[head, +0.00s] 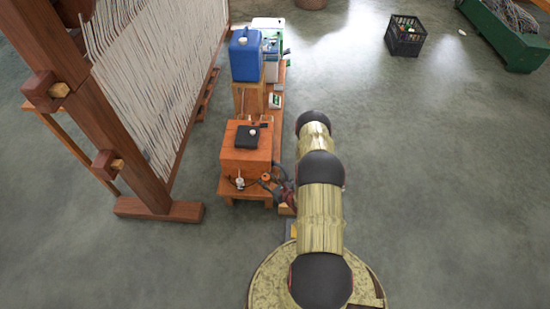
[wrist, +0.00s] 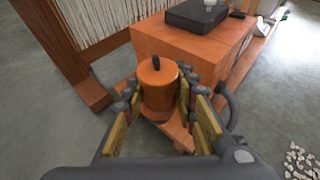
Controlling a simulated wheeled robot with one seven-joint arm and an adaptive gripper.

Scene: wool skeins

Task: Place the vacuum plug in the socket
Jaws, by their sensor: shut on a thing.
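My gripper (wrist: 158,92) has its fingers on both sides of an orange cylindrical piece (wrist: 158,86) with a dark oval on top, and is shut on it. I cannot tell for certain whether this piece is the vacuum plug. In the head view my gripper (head: 272,186) is low at the front right of an orange box (head: 245,158), and the orange piece (head: 265,178) is small there. A small white fitting (head: 239,182) shows by the box's front face. I cannot make out a socket.
A black flat item (head: 247,136) lies on the box. A blue canister (head: 246,55) stands on a wooden block behind it. A large wooden loom (head: 150,90) with pale threads is at the left. A black crate (head: 405,36) stands far right.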

